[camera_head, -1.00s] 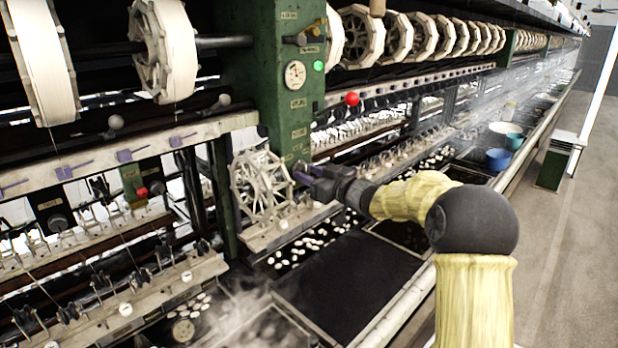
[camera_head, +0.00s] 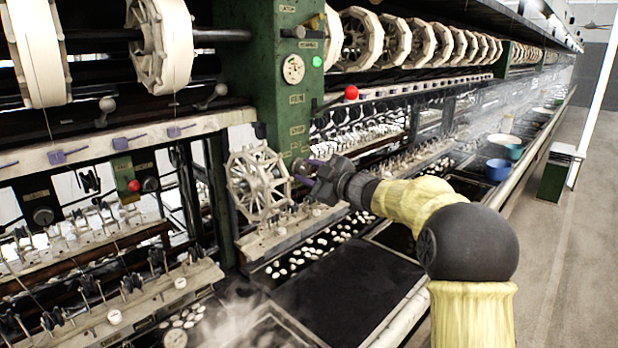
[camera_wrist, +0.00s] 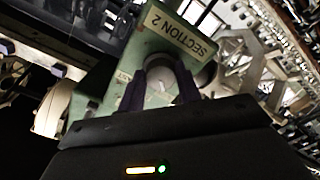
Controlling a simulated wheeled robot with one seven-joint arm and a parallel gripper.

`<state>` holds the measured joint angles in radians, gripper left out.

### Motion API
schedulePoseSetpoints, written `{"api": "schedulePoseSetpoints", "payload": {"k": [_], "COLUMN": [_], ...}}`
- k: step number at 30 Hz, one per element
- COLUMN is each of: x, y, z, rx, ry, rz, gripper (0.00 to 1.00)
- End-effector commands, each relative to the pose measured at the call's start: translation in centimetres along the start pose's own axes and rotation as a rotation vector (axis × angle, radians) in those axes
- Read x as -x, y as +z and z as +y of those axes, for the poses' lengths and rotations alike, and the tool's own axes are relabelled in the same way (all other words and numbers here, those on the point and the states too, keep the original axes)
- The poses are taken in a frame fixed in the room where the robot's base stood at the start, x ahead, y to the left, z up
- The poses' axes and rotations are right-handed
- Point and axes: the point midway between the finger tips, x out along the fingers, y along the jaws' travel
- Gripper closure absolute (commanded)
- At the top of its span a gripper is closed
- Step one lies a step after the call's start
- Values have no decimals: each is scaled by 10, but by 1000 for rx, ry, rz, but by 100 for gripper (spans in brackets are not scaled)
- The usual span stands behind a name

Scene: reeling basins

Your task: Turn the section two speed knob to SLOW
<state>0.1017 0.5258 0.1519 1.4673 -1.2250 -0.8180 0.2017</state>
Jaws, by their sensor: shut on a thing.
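The section two speed knob (camera_wrist: 160,68) is a round grey knob on a green box. A "SECTION 2" label (camera_wrist: 181,32) is above it in the wrist view. My gripper (camera_wrist: 160,92) has its two dark purple fingers on either side of the knob, shut on it. The knob's lower part and any SLOW marking are hidden or too dark to read. In the head view my gripper (camera_head: 304,174) is at the lower part of the green post (camera_head: 285,85); the knob is hidden behind it there.
A pale spoked reel (camera_head: 258,186) stands just left of my gripper. A red ball-ended lever (camera_head: 351,92) sticks out above it. Basins with white cocoons (camera_head: 295,255) lie below. A blue bowl (camera_head: 499,169) is farther right.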

Motion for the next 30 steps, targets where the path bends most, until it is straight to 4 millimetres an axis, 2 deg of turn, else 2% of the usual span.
{"api": "schedulePoseSetpoints", "payload": {"k": [14,15,18,26,30], "x": [0,0,0,1,7], "y": [3,3,3,2,2], "z": [-2,-2,-2,-1,0], "rx": [21,20,20,20,21], "ry": [-5,-5,-4,-2,0], "rz": [-5,-5,-4,-2,-2], "gripper": [89,61,45,45,45]}}
